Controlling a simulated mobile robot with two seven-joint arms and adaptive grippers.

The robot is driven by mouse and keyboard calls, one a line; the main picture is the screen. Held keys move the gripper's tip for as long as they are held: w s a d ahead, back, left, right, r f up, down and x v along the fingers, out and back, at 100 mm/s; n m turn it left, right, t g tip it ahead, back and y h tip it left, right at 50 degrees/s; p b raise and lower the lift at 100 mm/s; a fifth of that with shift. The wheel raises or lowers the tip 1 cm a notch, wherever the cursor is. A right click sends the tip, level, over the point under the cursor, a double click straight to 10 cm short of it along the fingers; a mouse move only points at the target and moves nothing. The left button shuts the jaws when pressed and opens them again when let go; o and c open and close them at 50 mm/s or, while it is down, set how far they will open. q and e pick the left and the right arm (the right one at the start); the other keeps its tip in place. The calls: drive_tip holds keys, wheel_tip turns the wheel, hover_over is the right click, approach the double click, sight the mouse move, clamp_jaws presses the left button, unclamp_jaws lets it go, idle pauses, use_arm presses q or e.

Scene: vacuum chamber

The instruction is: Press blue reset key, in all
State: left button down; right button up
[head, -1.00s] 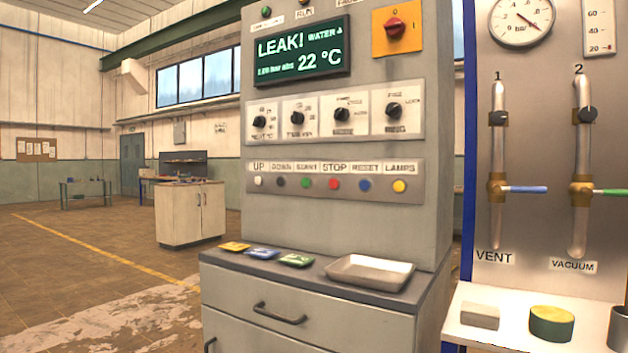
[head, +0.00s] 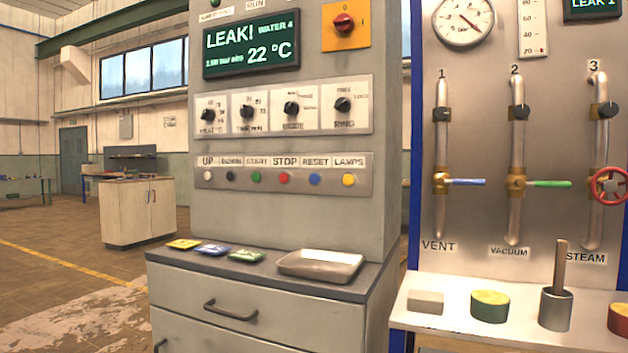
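The blue reset key (head: 314,180) is a small round button under the RESET label, on the button strip (head: 285,190) of the grey control cabinet (head: 290,223). It sits between the red STOP button (head: 284,178) and the yellow LAMPS button (head: 348,180). White, black and green buttons are further left in the row. The display (head: 251,46) reads "LEAK!", "WATER 4" and "22 °C". Neither of my grippers shows in the head view.
A metal tray (head: 294,270) and several coloured cards (head: 246,255) lie on the cabinet's ledge. A panel with pipes and valves (head: 518,150) stands at right, above a white shelf (head: 408,318) holding blocks and a pot (head: 555,309). Floor at left is open.

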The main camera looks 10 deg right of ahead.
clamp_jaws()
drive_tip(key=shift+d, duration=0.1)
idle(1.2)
